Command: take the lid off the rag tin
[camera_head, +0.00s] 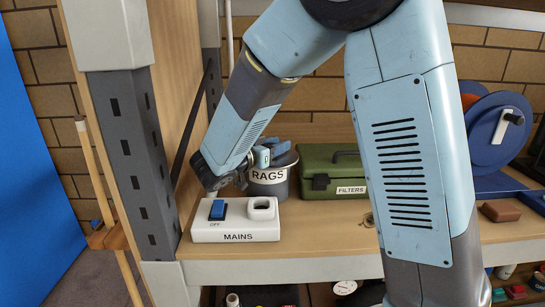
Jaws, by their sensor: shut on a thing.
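The rag tin (268,182) is a grey round tin with a white RAGS label, standing on the workbench left of the green box. My gripper (265,155) is at the tin's top, reaching in from the left, and is shut on the lid. The exact grip point is hidden. I cannot tell whether the lid is seated or a little raised.
A white MAINS switch box (236,222) stands in front of the tin, close under my wrist. A green FILTERS box (332,172) is just right of the tin. A grey post (130,150) rises at left. A blue reel (500,128) stands at right.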

